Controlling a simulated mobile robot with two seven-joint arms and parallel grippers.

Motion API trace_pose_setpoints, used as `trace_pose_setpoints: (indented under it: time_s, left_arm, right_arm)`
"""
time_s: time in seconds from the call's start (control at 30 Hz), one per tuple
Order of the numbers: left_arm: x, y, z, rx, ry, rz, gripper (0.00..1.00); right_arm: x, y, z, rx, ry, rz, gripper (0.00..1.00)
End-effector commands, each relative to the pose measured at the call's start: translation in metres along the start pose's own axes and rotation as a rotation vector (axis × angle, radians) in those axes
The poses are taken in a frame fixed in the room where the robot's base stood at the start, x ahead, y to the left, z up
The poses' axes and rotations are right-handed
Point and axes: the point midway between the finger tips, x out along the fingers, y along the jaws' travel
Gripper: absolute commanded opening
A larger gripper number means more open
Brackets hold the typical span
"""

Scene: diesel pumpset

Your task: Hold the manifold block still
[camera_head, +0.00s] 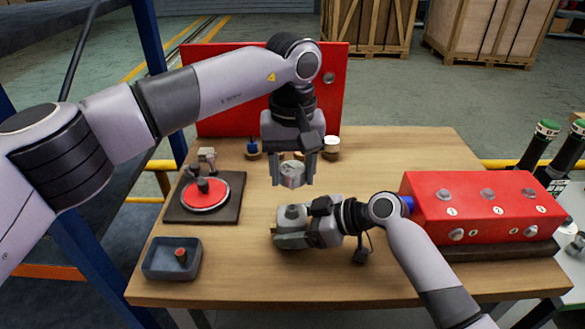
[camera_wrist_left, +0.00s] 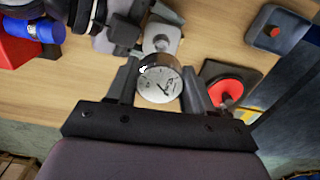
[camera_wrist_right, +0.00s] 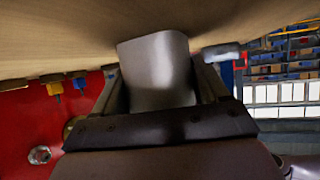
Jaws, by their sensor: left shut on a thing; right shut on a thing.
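The manifold block (camera_head: 292,239) is a grey block with a round port on top. My right gripper (camera_head: 300,232) is shut on it, low over the middle of the table. The block fills the space between the fingers in the right wrist view (camera_wrist_right: 157,72). My left gripper (camera_head: 292,178) is shut on a round metal gauge (camera_head: 291,174), held above the table and apart from the block. The gauge's white dial face shows in the left wrist view (camera_wrist_left: 160,85), with the block (camera_wrist_left: 162,40) beyond it. The block's underside is hidden.
A red-disc fixture (camera_head: 205,196) on a dark base stands left, and a grey tray (camera_head: 155,272) with a red-topped part (camera_head: 182,256) at front left. A red box (camera_head: 480,205) stands right. A red panel (camera_head: 225,60) and small fittings (camera_head: 332,147) stand behind.

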Motion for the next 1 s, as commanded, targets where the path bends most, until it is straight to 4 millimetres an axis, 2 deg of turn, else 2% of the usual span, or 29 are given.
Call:
trace_pose_setpoints:
  time_s: [0.47, 0.87, 1.0]
  left_arm:
    - [0.004, 0.0, 0.0, 0.003, 0.0, 0.0, 0.08]
    - [0.029, -0.002, 0.002, 0.024, 0.0, -0.001, 0.08]
    - [0.033, -0.002, 0.002, -0.09, 0.0, 0.0, 0.08]
  right_arm:
    - [0.0, 0.0, 0.0, 0.001, 0.0, -0.001, 0.21]
    - [0.0, 0.0, 0.0, 0.001, 0.0, -0.001, 0.21]
    - [0.0, 0.0, 0.0, 0.001, 0.0, -0.001, 0.21]
